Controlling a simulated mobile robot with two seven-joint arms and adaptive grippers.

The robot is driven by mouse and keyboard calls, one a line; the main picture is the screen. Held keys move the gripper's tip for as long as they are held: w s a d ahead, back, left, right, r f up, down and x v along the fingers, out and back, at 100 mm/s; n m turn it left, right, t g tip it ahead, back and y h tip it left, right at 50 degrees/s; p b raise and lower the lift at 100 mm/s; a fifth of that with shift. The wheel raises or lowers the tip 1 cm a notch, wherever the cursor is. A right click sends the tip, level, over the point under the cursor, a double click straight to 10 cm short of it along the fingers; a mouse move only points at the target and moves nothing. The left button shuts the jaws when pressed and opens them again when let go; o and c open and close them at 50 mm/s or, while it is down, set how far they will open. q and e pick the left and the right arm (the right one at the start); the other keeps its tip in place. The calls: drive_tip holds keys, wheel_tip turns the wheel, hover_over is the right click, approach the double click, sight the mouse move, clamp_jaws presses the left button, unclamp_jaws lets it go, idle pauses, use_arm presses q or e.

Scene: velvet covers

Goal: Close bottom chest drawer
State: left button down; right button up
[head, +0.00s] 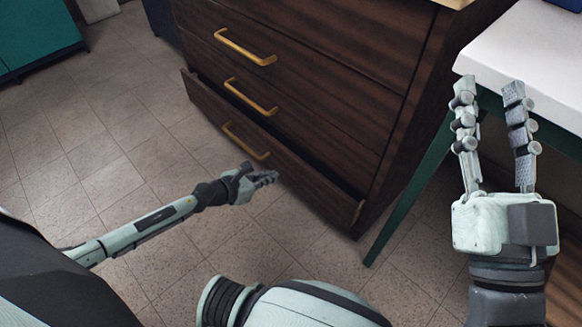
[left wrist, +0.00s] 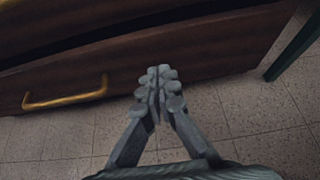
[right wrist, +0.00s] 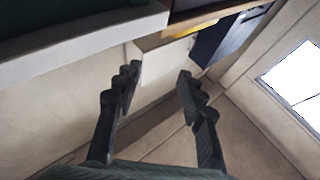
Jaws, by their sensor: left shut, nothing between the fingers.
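The dark wooden chest (head: 330,90) stands in the head view, with its bottom drawer (head: 315,193) pulled out a little, leaving a dark gap along its top edge. The drawer's brass handle (head: 246,142) also shows in the left wrist view (left wrist: 65,97), left of my fingers. My left gripper (head: 274,178) is shut and empty, low by the drawer front (left wrist: 230,62), right of the handle. I cannot tell whether the fingertips touch the drawer. My right gripper (head: 489,88) is open and empty, raised in front of the white-topped table; it also shows in the right wrist view (right wrist: 157,82).
The white tabletop (head: 530,55) with a green leg (head: 412,190) stands right of the chest, close to my right gripper. The two upper drawers look shut. A teal cabinet (head: 35,35) is at the far left. The tiled floor (head: 110,130) before the chest is clear.

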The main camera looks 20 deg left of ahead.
sight(296, 165)
use_arm(q)
drive_tip(key=x, duration=0.4)
drive_tip(key=r+x, duration=0.1)
drive_tip(key=x, duration=0.1)
drive_tip(key=shift+w+d, duration=0.3)
drive_tip(key=shift+w, duration=0.1)
drive_tip(key=shift+w+d+b, duration=0.25)
drive_tip(key=shift+w+b, duration=0.05)
drive_tip(key=shift+w, duration=0.35)
use_arm(e)
drive_tip(key=shift+s+d+r+t, duration=0.2)
drive_tip(key=shift+r+t, duration=0.2)
drive_tip(key=shift+r, duration=0.05)
drive_tip(key=shift+s+d+r+t, duration=0.15)
drive_tip(key=shift+d+r+t, duration=0.05)
drive_tip(key=shift+r+t, duration=0.25)
use_arm(q)
drive_tip(key=shift+w+f, duration=0.1)
use_arm(e)
drive_tip(key=shift+f, duration=0.1)
